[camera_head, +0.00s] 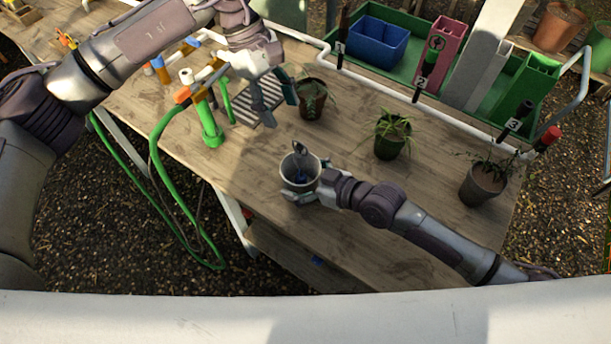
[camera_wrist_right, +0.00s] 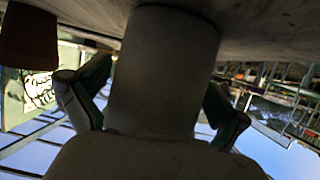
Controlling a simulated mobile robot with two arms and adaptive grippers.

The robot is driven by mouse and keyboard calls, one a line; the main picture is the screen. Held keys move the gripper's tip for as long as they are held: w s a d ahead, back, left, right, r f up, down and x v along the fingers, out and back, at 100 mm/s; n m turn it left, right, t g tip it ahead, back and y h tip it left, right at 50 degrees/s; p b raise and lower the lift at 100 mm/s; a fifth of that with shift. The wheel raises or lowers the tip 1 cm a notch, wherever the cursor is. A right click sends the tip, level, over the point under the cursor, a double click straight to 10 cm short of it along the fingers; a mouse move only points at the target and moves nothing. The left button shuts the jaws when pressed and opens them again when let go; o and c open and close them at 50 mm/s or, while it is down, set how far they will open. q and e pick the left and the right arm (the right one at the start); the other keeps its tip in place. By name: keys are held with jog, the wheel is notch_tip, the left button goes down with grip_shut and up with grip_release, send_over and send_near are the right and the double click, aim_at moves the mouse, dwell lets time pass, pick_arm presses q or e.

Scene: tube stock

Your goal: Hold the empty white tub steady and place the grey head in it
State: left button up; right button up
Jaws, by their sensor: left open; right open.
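The white tub (camera_head: 288,170) stands upright on the wooden table near its front edge. A grey piece (camera_head: 299,152), apparently the grey head, sticks up inside it, with something small and blue beside it. My right gripper (camera_head: 306,181) is open with its fingers on either side of the tub. In the right wrist view the tub (camera_wrist_right: 165,70) fills the space between my right fingers (camera_wrist_right: 155,106); whether they touch it I cannot tell. My left gripper (camera_head: 279,92) is open and empty above the table, behind and left of the tub, over a dark slatted grate (camera_head: 252,104).
Potted plants stand behind my left gripper (camera_head: 312,98), in the middle (camera_head: 390,136) and at right (camera_head: 482,184). Green pipe fittings (camera_head: 209,126) and a hose (camera_head: 163,170) are at left. A green tray (camera_head: 400,70) with blue and pink bins lies at the back.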

jog(key=v, duration=1.2)
jog(key=shift+s, duration=0.1)
